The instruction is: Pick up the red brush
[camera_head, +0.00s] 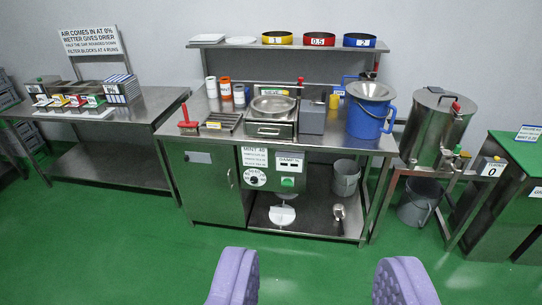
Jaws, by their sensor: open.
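A small red tool with an upright handle, which looks like the red brush (187,125), stands near the left front edge of the middle steel workbench (218,146). It is small in the picture, and its bristles cannot be made out. My gripper (318,268) shows as two purple padded fingers at the bottom of the picture. They are wide apart with only green floor between them. The gripper is well short of the bench, and the red tool is beyond it, up and to the left.
A slotted metal tray (222,122) lies right of the brush, and a round sieve pan (272,105) beyond it. A blue bucket (367,125) stands at the bench's right. A steel urn (437,125) is farther right. The green floor (130,250) before the bench is clear.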

